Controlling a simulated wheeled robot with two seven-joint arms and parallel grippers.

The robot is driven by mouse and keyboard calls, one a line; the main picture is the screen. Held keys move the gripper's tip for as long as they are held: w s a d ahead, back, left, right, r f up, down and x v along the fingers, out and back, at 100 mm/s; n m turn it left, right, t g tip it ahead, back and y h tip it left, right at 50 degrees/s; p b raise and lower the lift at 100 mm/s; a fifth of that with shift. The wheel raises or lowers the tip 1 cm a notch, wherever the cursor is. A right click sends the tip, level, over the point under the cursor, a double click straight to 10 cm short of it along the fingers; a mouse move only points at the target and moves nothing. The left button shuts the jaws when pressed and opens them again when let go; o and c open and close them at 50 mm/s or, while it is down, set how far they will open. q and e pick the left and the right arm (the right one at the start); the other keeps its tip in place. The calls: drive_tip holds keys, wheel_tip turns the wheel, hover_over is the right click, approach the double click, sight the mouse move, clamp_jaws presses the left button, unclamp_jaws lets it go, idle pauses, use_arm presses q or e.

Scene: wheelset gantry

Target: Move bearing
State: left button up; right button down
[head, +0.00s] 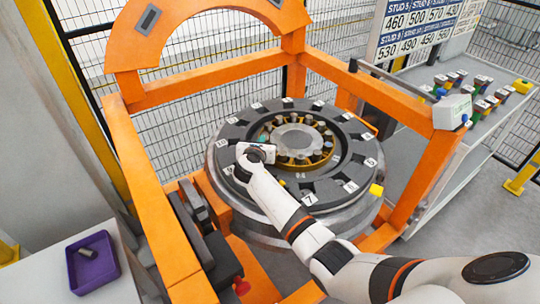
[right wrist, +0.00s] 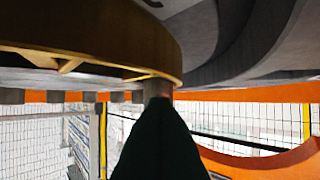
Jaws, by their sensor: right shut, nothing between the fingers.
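In the head view, the bearing (head: 297,138) sits in the middle of a large dark numbered ring (head: 350,185). It has a grey hub with several upright rollers around it and a brass-coloured rim. My right gripper (head: 268,153) is at the bearing's left edge, shut and empty. In the right wrist view, its dark closed fingers (right wrist: 158,110) reach up to the underside of the brass rim (right wrist: 120,55). A small roller-like end shows at the fingertip; contact is unclear. A small grey cylinder (head: 87,252) lies in a purple tray (head: 103,241). My left gripper is not in view.
An orange gantry frame (head: 130,150) surrounds the ring, with an arch (head: 190,22) behind. Dark clamp blocks (head: 205,235) stand at the left. A bench at right holds several coloured parts (head: 480,95) below a sign (head: 425,25). Mesh fencing stands behind.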

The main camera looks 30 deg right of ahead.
sight(267, 128)
drive_tip(key=shift+w+d+f+m+g+h+b, duration=0.15)
drive_tip(key=shift+w+m+g+h+b, duration=0.55)
drive_tip(key=shift+b, duration=0.8)
drive_tip(key=shift+w+d+f+m+g+h+b, duration=0.15)
drive_tip(key=shift+w+m+g+h+b, duration=0.5)
drive_tip(key=shift+b, duration=0.8)
drive_tip(key=shift+w+d+m+g+h+b, duration=0.25)
drive_tip(key=shift+w+m+g+h+b, duration=0.45)
drive_tip(key=shift+b, duration=0.8)
drive_tip(key=shift+w+d+r+m+g+b, duration=0.15)
drive_tip(key=shift+w+d+m+g+b, duration=0.25)
drive_tip(key=shift+b, duration=0.95)
drive_tip(key=shift+w+a, duration=0.1)
drive_tip(key=shift+w, duration=0.05)
